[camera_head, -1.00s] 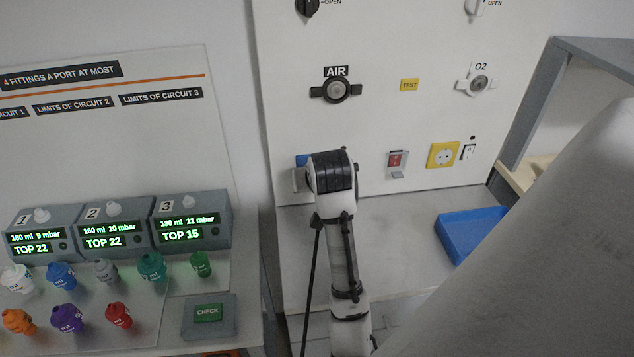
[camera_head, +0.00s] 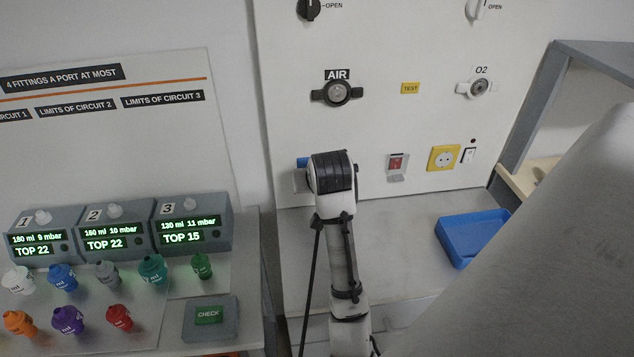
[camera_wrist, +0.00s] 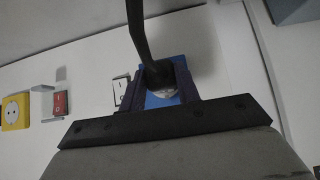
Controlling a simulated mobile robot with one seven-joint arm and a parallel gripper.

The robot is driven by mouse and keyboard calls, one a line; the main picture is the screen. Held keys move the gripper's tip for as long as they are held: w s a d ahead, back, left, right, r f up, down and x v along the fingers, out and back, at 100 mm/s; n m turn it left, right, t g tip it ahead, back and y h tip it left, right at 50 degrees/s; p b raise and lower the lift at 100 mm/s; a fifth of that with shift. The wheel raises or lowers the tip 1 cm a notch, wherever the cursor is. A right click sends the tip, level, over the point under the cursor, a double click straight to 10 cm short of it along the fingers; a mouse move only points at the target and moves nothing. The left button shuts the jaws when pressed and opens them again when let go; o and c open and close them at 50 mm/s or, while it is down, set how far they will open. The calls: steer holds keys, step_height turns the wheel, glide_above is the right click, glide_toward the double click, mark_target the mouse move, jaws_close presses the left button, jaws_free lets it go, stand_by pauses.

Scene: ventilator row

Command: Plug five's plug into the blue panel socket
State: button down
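The blue panel socket (camera_head: 302,162) shows as a small blue edge low on the white panel in the head view; my gripper hides the rest. In the wrist view its blue plate (camera_wrist: 152,101) lies behind a black plug (camera_wrist: 157,74) with a thick dark cable. My gripper (camera_wrist: 160,88) has a dark finger on each side of the plug and looks shut on it. The plug is in front of the blue plate; I cannot tell whether it is seated. No number five is readable on it.
A yellow socket (camera_head: 443,157) and red switch (camera_head: 396,162) are right of my gripper. AIR (camera_head: 338,92) and O2 (camera_head: 478,87) ports are above. A blue tray (camera_head: 470,236) stands on the grey shelf. Three numbered units (camera_head: 115,232) and several coloured fittings stand left.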

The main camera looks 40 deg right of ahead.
steer(key=c, duration=0.9)
jaws_free()
steer(key=p+v, duration=0.3)
steer(key=v, duration=1)
steer(key=shift+s+a+r, duration=0.1)
steer(key=shift+s+r, duration=0.05)
steer(key=shift+r, duration=0.2)
